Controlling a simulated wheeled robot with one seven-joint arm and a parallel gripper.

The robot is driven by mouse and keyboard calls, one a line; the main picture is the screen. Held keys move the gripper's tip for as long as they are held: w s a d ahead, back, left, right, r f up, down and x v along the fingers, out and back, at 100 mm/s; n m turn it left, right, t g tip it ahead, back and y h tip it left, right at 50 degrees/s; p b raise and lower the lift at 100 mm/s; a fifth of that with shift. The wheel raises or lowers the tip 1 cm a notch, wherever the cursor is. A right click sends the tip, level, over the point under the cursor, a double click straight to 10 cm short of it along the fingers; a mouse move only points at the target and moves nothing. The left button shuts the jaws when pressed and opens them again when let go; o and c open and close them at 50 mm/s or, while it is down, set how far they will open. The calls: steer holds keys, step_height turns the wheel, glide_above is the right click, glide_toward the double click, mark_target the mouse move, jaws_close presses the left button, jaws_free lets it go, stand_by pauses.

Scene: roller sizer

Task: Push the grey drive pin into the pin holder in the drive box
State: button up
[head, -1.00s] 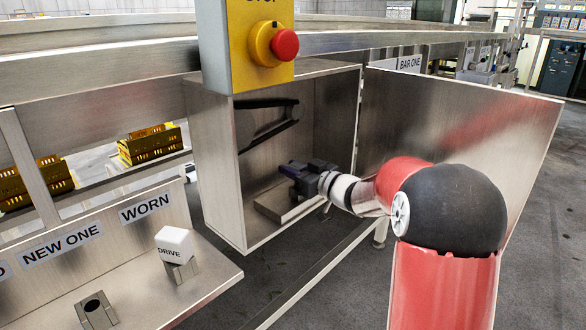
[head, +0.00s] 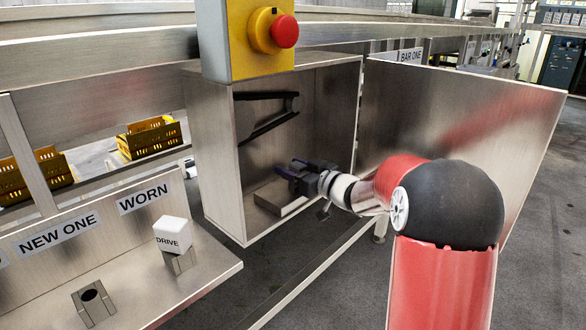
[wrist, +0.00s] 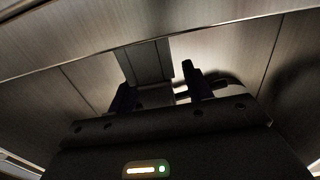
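The drive box (head: 215,160) is an open metal cabinet with its door (head: 470,130) swung out to the right. My gripper (head: 284,171) is inside it, low down, above a pale plate (head: 280,198) on the box floor. In the wrist view, the two dark fingers of my gripper (wrist: 156,90) stand apart, with nothing clearly held between them. A grey upright block (wrist: 145,62) shows beyond the fingers; I cannot tell whether it is the pin holder. I cannot make out the grey drive pin in either view.
A dark belt on a pulley (head: 290,102) hangs in the upper box. A yellow panel with a red stop button (head: 284,30) is mounted in front. At left, a shelf bears a white DRIVE cube (head: 172,234) on a stand and an empty holder with a hole (head: 93,300).

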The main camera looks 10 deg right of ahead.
steer(key=v, duration=0.7)
steer(key=shift+s+d, duration=0.25)
steer(key=shift+s, duration=0.05)
steer(key=s+d+r+m+h+p, duration=0.3)
steer(key=s+r+m+h+p, duration=0.4)
steer(key=h, duration=0.5)
steer(key=s+a+f+g, duration=0.1)
steer(key=s+a+g, duration=0.1)
steer(key=s, duration=0.6)
steer(key=s+a+f+g+y, duration=0.1)
steer(key=s+g, duration=0.3)
steer(key=s, duration=0.5)
steer(key=s+a+f+g, duration=0.3)
steer(key=s, duration=0.6)
steer(key=shift+a+p, duration=0.3)
steer(key=shift+f, duration=0.1)
